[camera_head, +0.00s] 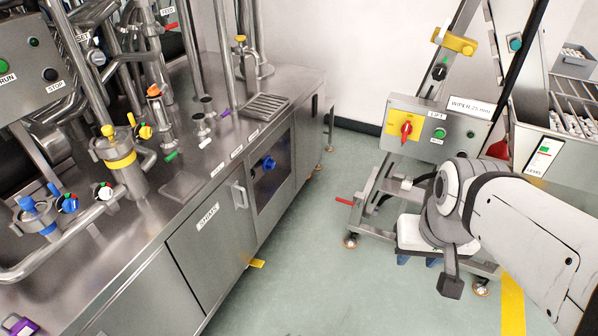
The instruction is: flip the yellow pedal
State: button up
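A small yellow piece that looks like the yellow pedal (257,263) sticks out low at the foot of the steel cabinet, just above the floor. Only its outer end shows. My arm reaches in from the lower right. My gripper (418,260) points down and away, in front of the lift stand and well to the right of the pedal. Its two blue fingertips show below the white gripper body with a gap between them, so it looks open. Nothing is seen between them. The gripper body hides most of the fingers.
The steel cabinet (212,213) with pipes and valves fills the left. The lift stand (437,122), with a red knob on yellow (405,128) and a red lever (343,201), stands behind my arm. Green floor (320,270) between them is clear.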

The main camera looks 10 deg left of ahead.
aim_at(259, 263)
jog(key=z, duration=0.1)
jog(key=i, duration=1.25)
jog(key=u, duration=0.9)
jog(key=i, duration=0.55)
jog(key=u, duration=0.3)
jog(key=k, duration=0.8)
jog(key=u, duration=0.2)
jog(key=i, duration=0.8)
